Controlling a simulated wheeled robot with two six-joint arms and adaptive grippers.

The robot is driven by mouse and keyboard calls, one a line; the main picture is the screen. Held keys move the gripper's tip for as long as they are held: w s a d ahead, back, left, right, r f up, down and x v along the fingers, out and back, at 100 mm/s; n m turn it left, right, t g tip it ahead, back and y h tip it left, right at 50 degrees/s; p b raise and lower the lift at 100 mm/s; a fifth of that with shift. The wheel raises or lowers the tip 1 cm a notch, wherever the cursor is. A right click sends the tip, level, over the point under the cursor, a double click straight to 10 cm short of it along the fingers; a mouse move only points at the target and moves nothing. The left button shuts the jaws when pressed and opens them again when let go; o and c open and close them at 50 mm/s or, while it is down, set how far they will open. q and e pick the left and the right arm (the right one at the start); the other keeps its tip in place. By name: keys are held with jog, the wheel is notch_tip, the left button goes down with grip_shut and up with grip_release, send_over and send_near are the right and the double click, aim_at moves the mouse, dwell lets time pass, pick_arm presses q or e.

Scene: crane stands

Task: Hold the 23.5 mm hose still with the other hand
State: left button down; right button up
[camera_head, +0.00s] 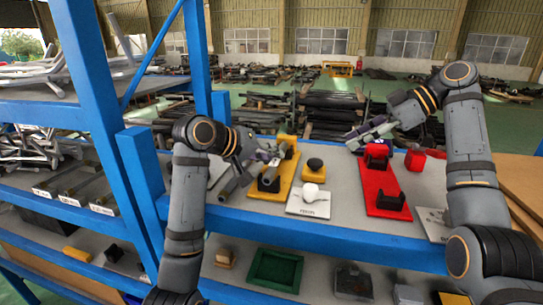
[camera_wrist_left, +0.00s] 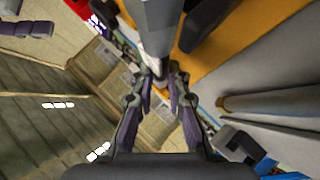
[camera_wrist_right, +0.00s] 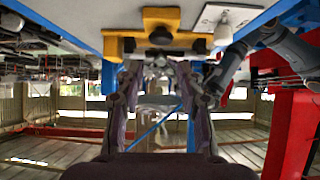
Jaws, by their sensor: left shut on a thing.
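My left gripper (camera_head: 264,156) is over the far part of the yellow stand (camera_head: 284,178). In the left wrist view its purple-lined fingers (camera_wrist_left: 160,82) are closed on a grey bar (camera_wrist_left: 152,28), which looks like the hose. My right gripper (camera_head: 370,134) is above the far end of the red stand (camera_head: 384,195). In the right wrist view its fingers (camera_wrist_right: 158,78) are apart with nothing between them.
A white card with a pale knob (camera_head: 309,200) lies between the stands, with a black-topped yellow piece (camera_head: 314,167) behind it. A red block (camera_head: 415,161) stands at right. A blue post (camera_head: 150,190) rises close left of my left arm. The blue shelf edge (camera_head: 310,228) runs in front.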

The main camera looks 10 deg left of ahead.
jog(key=shift+w+r, duration=0.15)
jog(key=shift+r, duration=0.25)
jog(key=c, duration=0.4)
jog(key=r, duration=0.3)
jog(key=shift+w+d+r, duration=0.3)
jog(key=shift+d+r, duration=0.05)
jog(key=shift+r, duration=0.05)
grip_shut()
jog(key=shift+s+d+r+g, duration=0.1)
jog(key=shift+s+r+g, duration=0.2)
jog(key=shift+r, duration=0.35)
jog(key=shift+w, duration=0.15)
